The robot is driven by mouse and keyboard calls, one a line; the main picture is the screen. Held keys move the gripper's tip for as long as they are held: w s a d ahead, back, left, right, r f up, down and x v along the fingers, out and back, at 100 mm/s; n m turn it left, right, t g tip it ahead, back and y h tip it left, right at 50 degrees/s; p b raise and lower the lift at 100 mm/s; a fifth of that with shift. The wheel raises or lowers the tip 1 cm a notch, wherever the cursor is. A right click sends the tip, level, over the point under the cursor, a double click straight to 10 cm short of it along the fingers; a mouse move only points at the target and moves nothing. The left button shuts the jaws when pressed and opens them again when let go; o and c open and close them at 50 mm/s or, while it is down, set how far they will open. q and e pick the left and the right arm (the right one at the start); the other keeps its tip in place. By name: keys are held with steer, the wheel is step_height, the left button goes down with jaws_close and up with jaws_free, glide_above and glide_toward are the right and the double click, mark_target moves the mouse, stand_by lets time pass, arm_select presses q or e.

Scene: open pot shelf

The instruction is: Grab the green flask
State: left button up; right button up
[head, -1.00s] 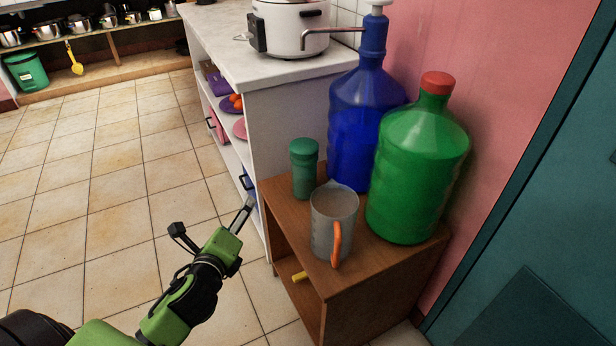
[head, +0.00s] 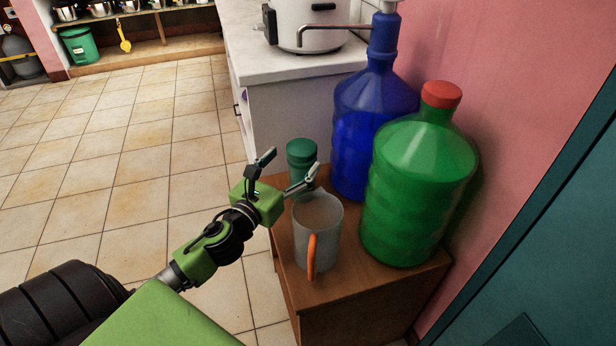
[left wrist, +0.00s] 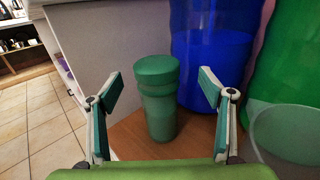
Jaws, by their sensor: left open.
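The green flask (head: 301,160) is a small dark-green cylinder with a wide cap, upright on the wooden stand (head: 370,300), at its back left corner. In the left wrist view the flask (left wrist: 158,100) stands centred ahead, between the spread fingers and a little beyond them. My left gripper (head: 290,171) is open and empty, at the flask's near left side, with one finger to each side in the head view. The gripper (left wrist: 158,98) shows no contact with the flask. The flask's lower part is partly hidden by a finger and the jug in the head view. My right gripper is not in view.
A grey translucent jug (head: 326,235) with an orange handle stands close in front of the flask. A large blue bottle (head: 365,130) with a pump and a large green bottle (head: 415,190) stand right of it. A white counter (head: 290,110) rises behind. Floor at left is clear.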

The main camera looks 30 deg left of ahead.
mark_target(302, 146)
arm_select(q)
steer(key=shift+w+a+b, duration=0.15)
steer(key=shift+w, duration=0.9)
steer(key=shift+w+a+b, duration=0.1)
steer(key=shift+w+a, duration=0.1)
steer(key=shift+w, duration=0.85)
steer(key=shift+w+a+b, duration=0.15)
steer(key=shift+w, duration=0.9)
steer(key=c, duration=1.6)
steer(key=shift+c, duration=0.6)
steer(key=shift+r, duration=0.15)
